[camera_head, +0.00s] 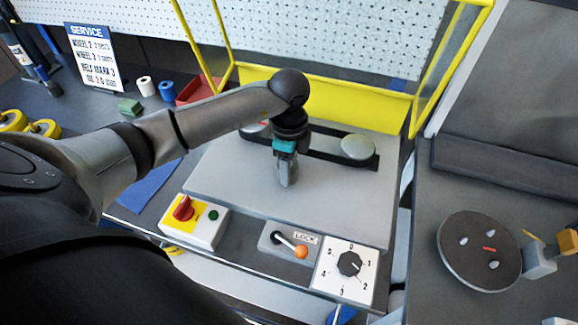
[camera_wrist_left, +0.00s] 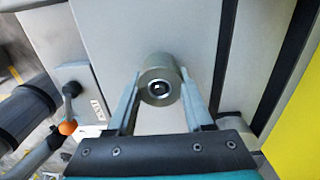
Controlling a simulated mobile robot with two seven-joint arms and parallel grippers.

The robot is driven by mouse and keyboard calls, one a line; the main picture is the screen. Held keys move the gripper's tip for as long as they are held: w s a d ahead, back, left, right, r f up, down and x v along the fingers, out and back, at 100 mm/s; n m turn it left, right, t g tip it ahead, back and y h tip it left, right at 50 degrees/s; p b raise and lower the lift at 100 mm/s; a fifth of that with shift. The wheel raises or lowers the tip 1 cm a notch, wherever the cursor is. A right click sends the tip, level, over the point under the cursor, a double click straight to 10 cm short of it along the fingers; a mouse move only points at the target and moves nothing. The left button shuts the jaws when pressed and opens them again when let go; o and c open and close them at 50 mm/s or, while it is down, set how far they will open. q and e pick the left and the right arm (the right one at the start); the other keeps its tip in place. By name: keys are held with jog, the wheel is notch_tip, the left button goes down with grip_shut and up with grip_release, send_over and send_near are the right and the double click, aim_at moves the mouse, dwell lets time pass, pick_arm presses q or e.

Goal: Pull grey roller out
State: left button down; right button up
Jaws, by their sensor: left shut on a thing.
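My left gripper (camera_head: 288,178) is over the middle of the light grey machine plate (camera_head: 235,190), fingers pointing down. In the left wrist view, its fingers (camera_wrist_left: 163,100) are shut on the grey roller (camera_wrist_left: 160,70), a short cylinder seen end-on with a dark round centre. The roller is mostly hidden by the gripper in the head view. I cannot tell whether the roller touches the plate. My right gripper is not in view.
A black slotted bar (camera_head: 325,152) with a grey disc (camera_head: 358,147) lies behind the gripper. In front are a red switch box (camera_head: 197,222), an orange-tipped LOCK lever (camera_head: 300,251) and a dial (camera_head: 347,265). A yellow guard frame (camera_head: 330,100) stands behind; a dark turntable (camera_head: 480,250) is at right.

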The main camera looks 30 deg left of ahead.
pick_arm(q)
jog(key=shift+r+p, duration=3.55)
jog(key=shift+r, duration=0.45)
